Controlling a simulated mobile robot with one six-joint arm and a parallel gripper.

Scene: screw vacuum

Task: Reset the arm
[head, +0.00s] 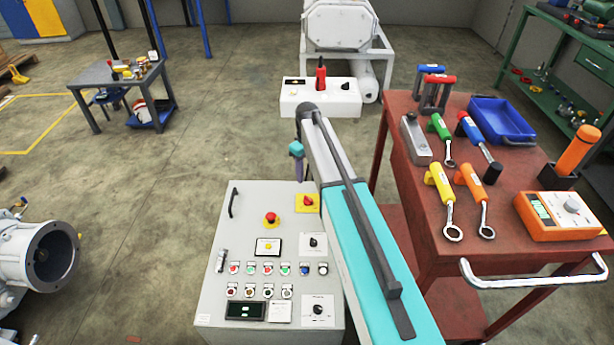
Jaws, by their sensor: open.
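My arm reaches up from the bottom right of the head view, over the right side of the grey control panel. Its far end bends down at the elbow near the panel's back edge. My gripper (298,176) shows small at that end, mostly hidden behind the wrist, and points down. It is open, and I see nothing held in it. The control panel (224,262) has a red emergency button (271,219), several coloured buttons and two black knobs.
A red tool cart (400,130) stands close on the right with wrenches, a blue tray (502,120) and an orange meter (558,215). A white box (320,108) stands ahead near a machine. A metal flange (50,255) is at left. The floor at middle left is clear.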

